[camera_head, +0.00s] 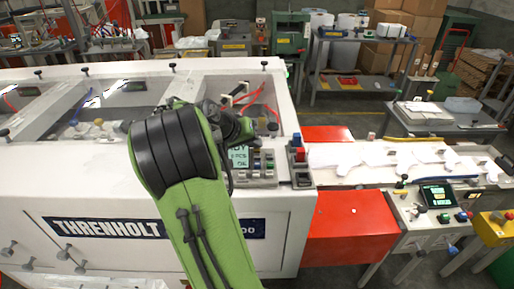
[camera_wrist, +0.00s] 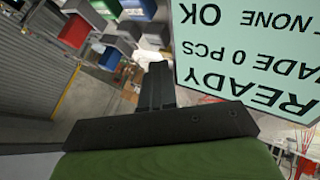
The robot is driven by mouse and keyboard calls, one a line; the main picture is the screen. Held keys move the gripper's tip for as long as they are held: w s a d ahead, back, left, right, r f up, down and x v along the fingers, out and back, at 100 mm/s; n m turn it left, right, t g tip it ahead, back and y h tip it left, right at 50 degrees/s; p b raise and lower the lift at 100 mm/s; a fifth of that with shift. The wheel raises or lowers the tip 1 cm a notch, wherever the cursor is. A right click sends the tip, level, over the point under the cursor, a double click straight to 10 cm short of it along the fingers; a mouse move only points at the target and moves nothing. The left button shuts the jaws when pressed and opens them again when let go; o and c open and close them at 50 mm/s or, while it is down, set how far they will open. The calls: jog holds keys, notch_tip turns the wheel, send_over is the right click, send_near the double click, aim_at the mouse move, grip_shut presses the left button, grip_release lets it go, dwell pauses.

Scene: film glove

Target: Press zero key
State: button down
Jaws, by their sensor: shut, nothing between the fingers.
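A control panel (camera_head: 262,181) sits on the white machine's front edge, with a pale green display (camera_head: 239,157) and several small keys (camera_head: 263,163) to its right. I cannot read the key labels, so I cannot tell which is zero. My gripper (camera_wrist: 158,72) is shut and empty in the wrist view. The display (camera_wrist: 245,50) fills the upper right there, upside down, reading READY, MADE 0 PCS and NONE OK. Several coloured blocks show at upper left; I cannot tell whether they are keys. In the head view my arm hides part of the panel and the fingertips are not clear.
The white machine (camera_head: 100,180) spreads left under my arm. A red block (camera_head: 350,225) and a second console (camera_head: 437,195) stand to the right. Red hoses (camera_head: 262,95) lie behind my wrist.

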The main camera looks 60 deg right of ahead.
jog(key=shift+w+r+p, duration=0.1)
jog(key=shift+r+p, duration=0.55)
jog(key=shift+r, duration=0.25)
notch_tip(320, 180, up, 5)
jog(key=p, duration=0.4)
dwell(0.4)
